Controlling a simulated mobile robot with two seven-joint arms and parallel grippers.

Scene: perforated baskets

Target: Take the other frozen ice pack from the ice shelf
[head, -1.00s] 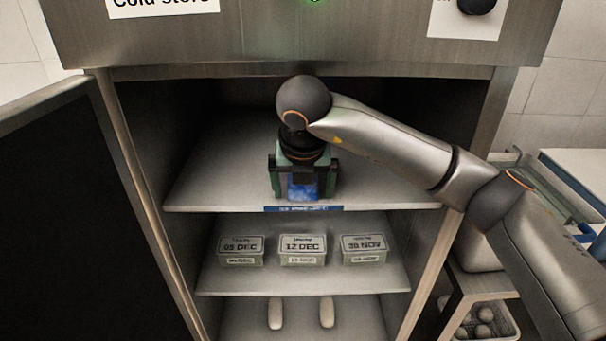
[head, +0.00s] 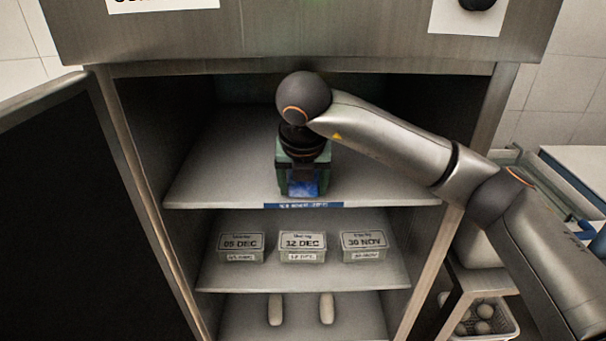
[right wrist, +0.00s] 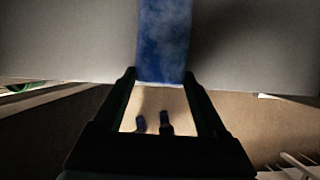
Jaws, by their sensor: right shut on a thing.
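A blue ice pack (head: 303,187) stands at the front of the top shelf (head: 390,190) of the open cold store, above a blue label strip (head: 304,205). My right gripper (head: 302,172) reaches down over it and is shut on it. In the right wrist view the blue pack (right wrist: 162,45) lies between the two dark fingers. A green thing (head: 284,153) shows around and behind the gripper; its full shape is hidden. My left gripper is not in view.
Three dated boxes (head: 302,247) stand on the middle shelf. Two pale rounded things (head: 326,309) lie on the bottom shelf. The open door (head: 75,200) is at the left. A basket of round items (head: 484,319) is at the lower right. The top shelf is bare on both sides.

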